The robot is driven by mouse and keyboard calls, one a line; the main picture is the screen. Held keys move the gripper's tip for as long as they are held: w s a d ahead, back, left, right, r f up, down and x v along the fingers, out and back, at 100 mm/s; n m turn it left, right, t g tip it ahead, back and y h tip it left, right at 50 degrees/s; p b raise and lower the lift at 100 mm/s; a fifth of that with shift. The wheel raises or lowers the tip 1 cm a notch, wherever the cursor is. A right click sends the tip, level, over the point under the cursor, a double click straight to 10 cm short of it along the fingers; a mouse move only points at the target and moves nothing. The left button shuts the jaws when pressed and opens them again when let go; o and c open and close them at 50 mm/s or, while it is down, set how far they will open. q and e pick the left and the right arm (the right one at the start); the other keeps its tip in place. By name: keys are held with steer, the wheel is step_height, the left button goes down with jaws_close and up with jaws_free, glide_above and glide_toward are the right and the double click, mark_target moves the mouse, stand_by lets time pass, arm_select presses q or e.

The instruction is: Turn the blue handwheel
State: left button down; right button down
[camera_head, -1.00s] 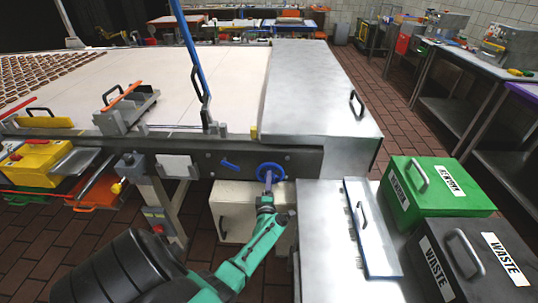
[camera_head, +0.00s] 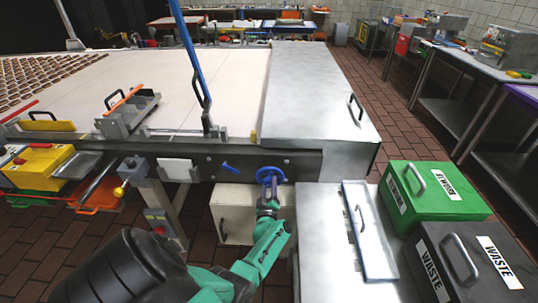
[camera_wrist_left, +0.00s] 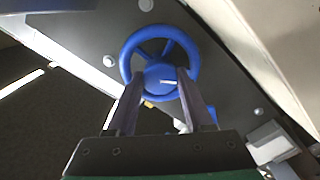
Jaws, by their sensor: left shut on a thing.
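The blue handwheel (camera_head: 270,168) is mounted on the dark front side of the conveyor frame, below the steel cover. In the left wrist view the wheel (camera_wrist_left: 189,51) faces the camera, with its rim, spokes and round hub showing. My left gripper (camera_head: 269,188) is at the wheel from the front. Its two dark fingers (camera_wrist_left: 160,92) lie on either side of the wheel's lower part, shut on it. The exact contact is partly hidden by the fingers. My right gripper is not in view.
A blue lever (camera_head: 231,167) sticks out left of the wheel. A pale box (camera_head: 232,215) is below it. A steel table (camera_head: 330,240) stands close on the right, with a green bin (camera_head: 435,190) and a dark waste bin (camera_head: 470,260) beyond it.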

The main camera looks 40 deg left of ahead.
arm_select(q)
steer(key=shift+m, duration=0.3)
steer(key=shift+c, duration=1.5)
jaws_free()
steer(key=shift+s+d, duration=0.15)
steer(key=p+v, duration=0.6)
steer(key=v, duration=0.8)
steer(key=shift+f, duration=0.1)
